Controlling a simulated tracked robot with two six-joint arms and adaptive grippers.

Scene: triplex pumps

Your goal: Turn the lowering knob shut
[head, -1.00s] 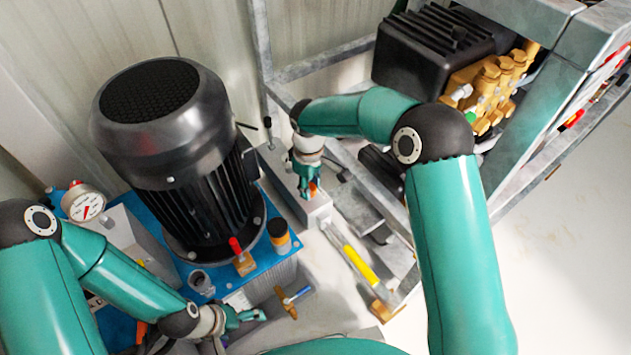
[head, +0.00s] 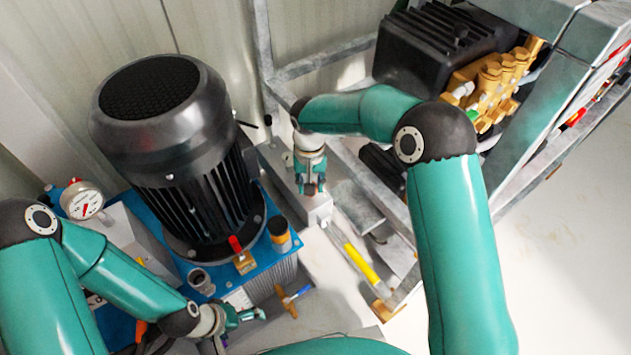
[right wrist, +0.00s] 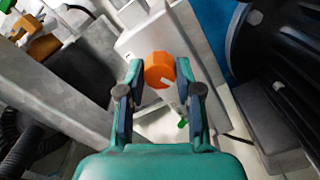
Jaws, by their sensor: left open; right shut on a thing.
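The orange knob (right wrist: 158,69), taken as the lowering knob, sits on a pale grey block (right wrist: 185,40) in the right wrist view. My right gripper (right wrist: 159,80) has one finger on each side of it and is shut on it. A small white pointer shows beside the knob. In the head view, my right gripper (head: 310,189) points down at the block (head: 316,211) and mostly hides the knob. My left gripper (head: 250,316) is open and empty at the lower left, near the blue-topped unit (head: 215,280).
A black motor (head: 165,140) stands left of my right gripper. A yellow-handled lever (head: 362,264) extends below the block. Grey frame rails (head: 325,58) and a black-and-brass pump (head: 430,45) lie right and behind. A pressure gauge (head: 82,202) stands at left.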

